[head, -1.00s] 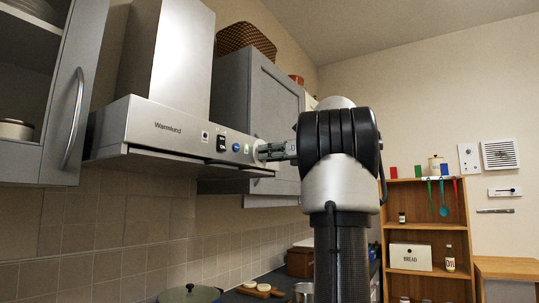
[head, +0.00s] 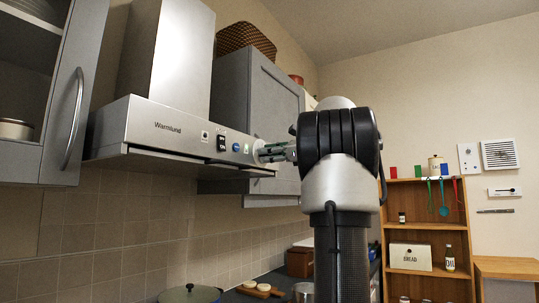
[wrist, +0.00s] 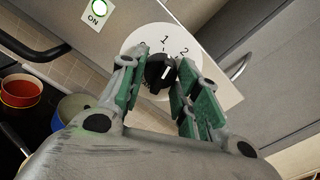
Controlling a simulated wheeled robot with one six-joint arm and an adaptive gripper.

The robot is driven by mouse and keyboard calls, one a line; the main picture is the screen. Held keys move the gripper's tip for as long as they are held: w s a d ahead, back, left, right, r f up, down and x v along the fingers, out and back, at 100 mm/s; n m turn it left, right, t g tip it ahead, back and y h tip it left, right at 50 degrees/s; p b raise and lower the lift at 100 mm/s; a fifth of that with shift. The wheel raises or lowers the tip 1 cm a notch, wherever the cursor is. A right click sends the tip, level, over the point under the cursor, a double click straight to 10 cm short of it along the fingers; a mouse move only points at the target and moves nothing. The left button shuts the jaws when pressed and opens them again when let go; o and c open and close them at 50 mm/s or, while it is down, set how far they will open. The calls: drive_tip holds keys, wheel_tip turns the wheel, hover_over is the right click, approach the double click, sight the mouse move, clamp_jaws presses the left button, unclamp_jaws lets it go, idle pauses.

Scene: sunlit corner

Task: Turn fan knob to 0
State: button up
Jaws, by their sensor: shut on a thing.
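The fan knob (wrist: 158,72) is black and sits on a white round dial (wrist: 148,35) in the wrist view. The dial shows a 1 and a 2; a mark left of the 1 is partly covered by a finger. A pale mark shows on the knob, but I cannot tell clearly which number it points to. My gripper (wrist: 163,78) has its green-padded fingers on both sides of the knob and is shut on it. In the head view my gripper (head: 266,152) meets the right part of the hood front (head: 165,122) and hides the knob.
A green-lit ON button (wrist: 98,9) is left of the dial. A closed grey cabinet (head: 275,105) stands right behind the hood.

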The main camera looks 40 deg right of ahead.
drive_tip(key=n, duration=1.2)
drive_tip(key=shift+r+n, duration=0.1)
drive_tip(key=shift+n, duration=0.3)
idle(0.3)
drive_tip(key=o, duration=1)
drive_tip(key=v, duration=1.2)
drive_tip(key=shift+d, duration=0.1)
